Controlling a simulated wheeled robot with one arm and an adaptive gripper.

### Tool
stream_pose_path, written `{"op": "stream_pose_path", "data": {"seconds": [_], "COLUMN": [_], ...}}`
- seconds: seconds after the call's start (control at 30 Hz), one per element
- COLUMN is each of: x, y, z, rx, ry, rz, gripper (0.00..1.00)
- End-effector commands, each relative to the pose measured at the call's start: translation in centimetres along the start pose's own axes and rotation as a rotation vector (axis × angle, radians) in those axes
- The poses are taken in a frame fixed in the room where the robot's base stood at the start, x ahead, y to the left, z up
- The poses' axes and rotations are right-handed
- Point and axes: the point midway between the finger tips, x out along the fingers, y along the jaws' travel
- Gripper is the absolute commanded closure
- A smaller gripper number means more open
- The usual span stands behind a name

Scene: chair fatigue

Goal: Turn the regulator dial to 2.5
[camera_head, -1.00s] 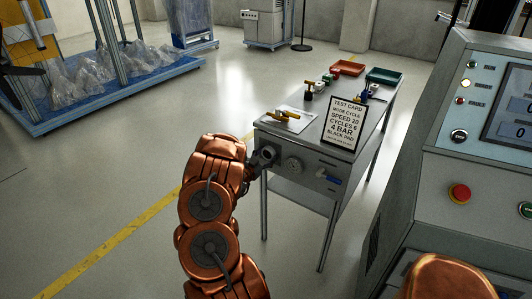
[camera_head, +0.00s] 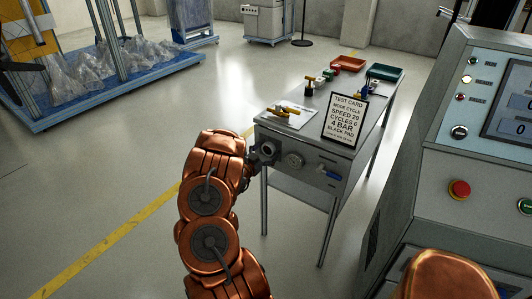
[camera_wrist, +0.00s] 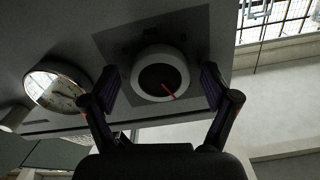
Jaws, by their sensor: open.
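The regulator dial (camera_wrist: 160,74) is a round knob with a pale rim, a dark face and a red pointer, seen in the wrist view. The pointer slants toward the picture's lower right; I cannot read any scale marks. My gripper (camera_wrist: 160,84) is open, with one dark finger on each side of the dial. Gaps show between the fingers and the rim. A round gauge (camera_wrist: 55,88) with a pale face is left of the dial; its reading is unclear. In the head view, my gripper (camera_head: 262,156) is at the bench front, left of the gauge (camera_head: 293,160).
A blue-handled valve (camera_head: 328,173) is on the bench front, right of the gauge. A test card (camera_head: 345,120) reading "4 BAR" stands on the grey bench. A control console (camera_head: 440,180) stands at right. Open floor lies left.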

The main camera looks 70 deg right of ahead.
Motion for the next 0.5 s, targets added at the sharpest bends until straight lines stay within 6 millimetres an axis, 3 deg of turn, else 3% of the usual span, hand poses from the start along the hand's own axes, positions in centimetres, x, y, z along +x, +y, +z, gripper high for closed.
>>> {"op": "stream_pose_path", "data": {"seconds": [0.27,0.5], "x": [-1.3,-5.8], "y": [0.0,-0.2], "z": [0.0,-0.1], "rx": [0.000,0.002], "ry": [-0.001,-0.001], "rz": [0.000,-0.003], "gripper": [0.14,0.14]}}
